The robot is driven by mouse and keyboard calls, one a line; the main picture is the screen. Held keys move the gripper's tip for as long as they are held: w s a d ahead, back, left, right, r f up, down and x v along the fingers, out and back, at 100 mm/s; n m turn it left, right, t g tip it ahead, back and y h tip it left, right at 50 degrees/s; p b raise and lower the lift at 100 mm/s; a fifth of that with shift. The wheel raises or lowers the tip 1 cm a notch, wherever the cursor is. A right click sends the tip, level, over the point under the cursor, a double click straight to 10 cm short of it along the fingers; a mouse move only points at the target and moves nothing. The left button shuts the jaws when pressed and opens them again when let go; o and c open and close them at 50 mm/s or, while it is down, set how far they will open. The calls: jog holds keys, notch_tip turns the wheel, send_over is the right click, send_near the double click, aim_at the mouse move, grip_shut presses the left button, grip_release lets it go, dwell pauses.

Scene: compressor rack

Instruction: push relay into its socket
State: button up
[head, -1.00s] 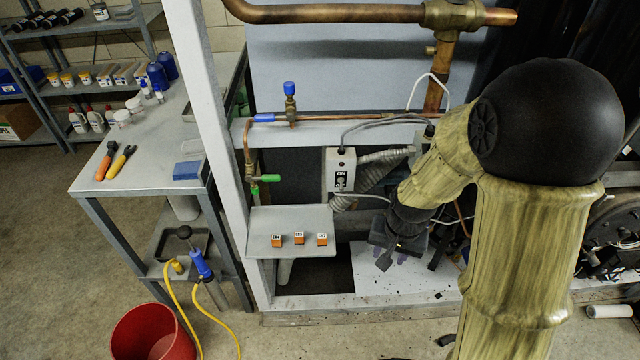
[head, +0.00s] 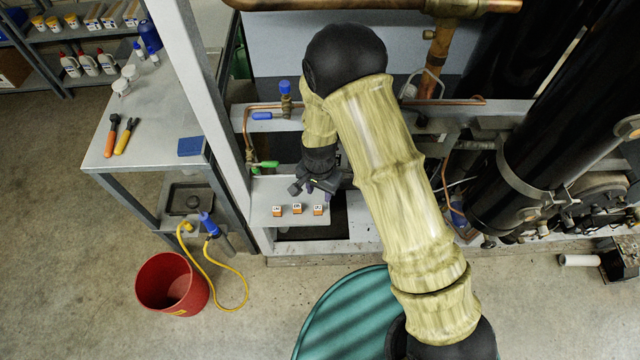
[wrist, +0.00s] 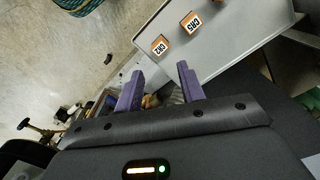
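Three small orange relays with white labelled tops stand in a row on a grey metal tray (head: 262,190): the left relay (head: 277,211), the middle relay (head: 297,209) and the right relay (head: 318,210). In the wrist view, the relay marked CR2 (wrist: 160,45) and the relay marked CR5 (wrist: 191,22) show on the tray (wrist: 222,48); a third is cut off at the top edge. My gripper (wrist: 160,88) has its two purple fingers apart, with nothing held between them. In the head view my gripper (head: 318,187) is over the tray, just behind the relays. I cannot make out a socket.
A white upright post (head: 205,100) stands left of the tray. Copper pipe with a blue-handled valve (head: 286,100) and a green-handled valve (head: 264,165) runs behind it. A workbench (head: 150,160) and a red bucket (head: 172,282) are at left. My arm hides the switch box.

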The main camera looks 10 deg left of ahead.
aim_at(318, 208)
jog(key=shift+s+a+f, duration=0.1)
jog(key=shift+s+a, duration=0.15)
jog(key=shift+s, duration=0.2)
jog(key=shift+f+b, duration=0.35)
jog(key=shift+b, duration=0.05)
jog(key=f+b, duration=0.2)
jog(key=f, duration=0.2)
jog(key=f+b, duration=0.3)
jog(key=f, duration=0.1)
jog(key=shift+w+d+b, duration=0.1)
jog(key=shift+w+b, duration=0.1)
jog(key=shift+b, duration=0.1)
jog(key=shift+c, duration=0.5)
jog(key=c, duration=0.5)
jog(key=shift+r+p, duration=2.4)
jog(key=shift+r, duration=0.7)
jog(key=shift+s+f, duration=0.1)
